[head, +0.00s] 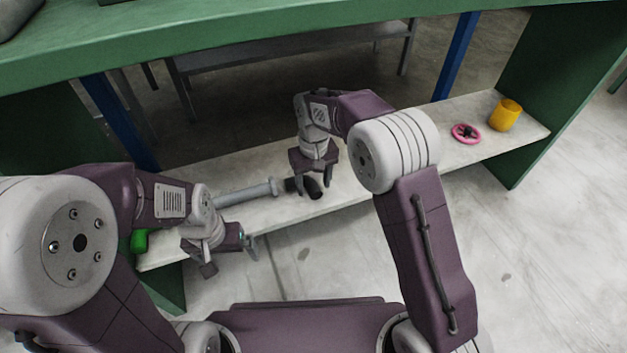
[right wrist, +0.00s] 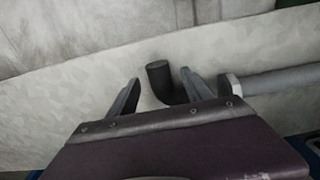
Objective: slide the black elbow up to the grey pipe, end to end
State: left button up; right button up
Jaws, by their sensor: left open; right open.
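The grey pipe (head: 243,194) lies along the pale shelf, its flanged end towards the black elbow (head: 314,191). In the right wrist view the elbow (right wrist: 160,79) shows one end turned up and away from the pipe (right wrist: 275,80). Its other end runs behind a finger towards the pipe's flange, so I cannot tell whether they touch. My right gripper (head: 315,182) is open over the elbow, with fingers on either side of it in the wrist view (right wrist: 160,84). My left gripper (head: 231,257) is open and empty, in front of the shelf's edge below the pipe.
The shelf (head: 400,160) is bare between the elbow and a pink handwheel (head: 466,133). A green object (head: 139,241) is at the left end. A green top (head: 230,40) overhangs the shelf, with blue posts (head: 119,121) behind.

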jog(key=shift+f, duration=0.9)
pick_arm(q)
jog(key=shift+f, duration=0.7)
pick_arm(e)
jog(key=shift+r, duration=0.1)
grip_shut()
pick_arm(q)
jog(key=shift+r, duration=0.1)
